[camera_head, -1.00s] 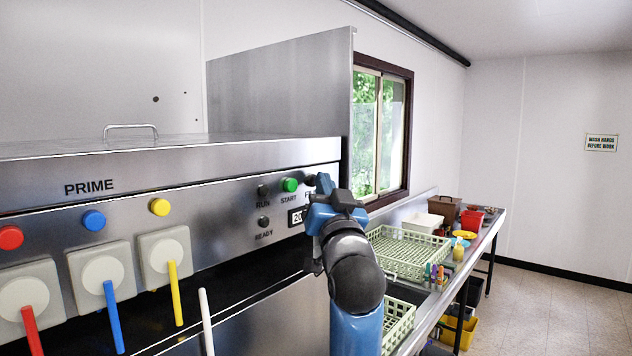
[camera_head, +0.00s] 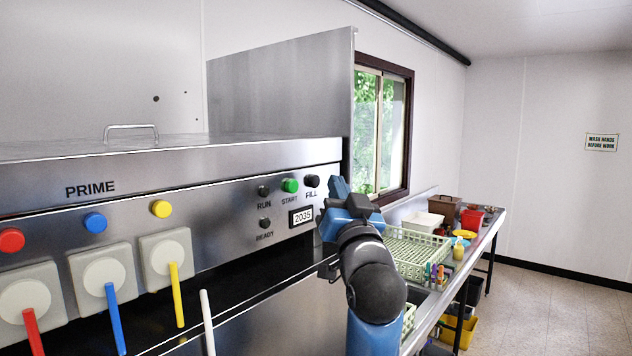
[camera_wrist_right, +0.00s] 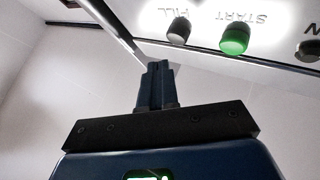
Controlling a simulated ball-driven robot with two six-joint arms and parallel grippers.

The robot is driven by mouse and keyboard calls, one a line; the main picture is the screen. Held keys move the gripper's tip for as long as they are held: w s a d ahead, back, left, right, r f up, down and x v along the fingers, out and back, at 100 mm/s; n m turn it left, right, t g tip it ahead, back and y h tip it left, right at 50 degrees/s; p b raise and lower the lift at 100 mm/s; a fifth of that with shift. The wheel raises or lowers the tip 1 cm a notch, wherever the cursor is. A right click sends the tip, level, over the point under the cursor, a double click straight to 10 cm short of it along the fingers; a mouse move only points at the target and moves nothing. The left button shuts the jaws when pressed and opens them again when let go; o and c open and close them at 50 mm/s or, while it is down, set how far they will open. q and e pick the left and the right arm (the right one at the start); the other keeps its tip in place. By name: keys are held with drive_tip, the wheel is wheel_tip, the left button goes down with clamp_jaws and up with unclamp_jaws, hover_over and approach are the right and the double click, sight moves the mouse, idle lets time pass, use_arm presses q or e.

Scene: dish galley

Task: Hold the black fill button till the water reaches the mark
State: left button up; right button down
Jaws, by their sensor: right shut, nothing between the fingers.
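The black fill button (camera_head: 312,181) is at the right end of the machine's steel front panel, above the word FILL. It also shows near the top of the right wrist view (camera_wrist_right: 179,31). My right gripper (camera_head: 338,186) is just right of the button, apart from it. In the right wrist view its fingers (camera_wrist_right: 156,72) are together with nothing between them, and they point below and left of the button. A small display (camera_head: 301,216) under the button reads 2035. The water and its mark are not in view. My left gripper is not in view.
The green start button (camera_head: 290,185) is close left of the fill button. Red, blue and yellow (camera_head: 161,208) prime buttons sit further left, above coloured tubes. A counter with a pale green rack (camera_head: 418,250) and bins lies beyond my right arm.

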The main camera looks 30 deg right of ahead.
drive_tip(key=shift+s+d+p, duration=0.15)
drive_tip(key=shift+s+d, duration=0.2)
drive_tip(key=shift+s, duration=0.55)
drive_tip(key=shift+s+d+p, duration=0.15)
drive_tip(key=shift+s+d, duration=0.2)
drive_tip(key=shift+s, duration=0.5)
drive_tip(key=shift+r, duration=0.1)
wheel_tip(320, 180, up, 4)
drive_tip(key=s+t, duration=0.3)
drive_tip(key=s+a+f+n+y+b, duration=0.1)
drive_tip(key=a+f, duration=0.1)
drive_tip(key=f, duration=0.9)
drive_tip(key=a+f+n+y, duration=0.1)
drive_tip(key=a+f, duration=0.1)
drive_tip(key=f, duration=1)
drive_tip(key=s+a+f+n+y+b, duration=0.1)
drive_tip(key=a+f+n, duration=0.15)
drive_tip(key=f, duration=0.85)
drive_tip(key=s+a+f+g+y, duration=0.1)
drive_tip(key=s+a+f+g, duration=0.2)
drive_tip(key=s+f, duration=0.7)
drive_tip(key=s+a+f+n+g+y+b, duration=0.1)
drive_tip(key=s+f+g, duration=0.4)
drive_tip(key=s+f, duration=0.5)
wheel_tip(320, 180, down, 7)
drive_tip(key=shift+a+f+y, duration=0.1)
drive_tip(key=shift+a+y, duration=0.5)
drive_tip(key=shift+a, duration=0.45)
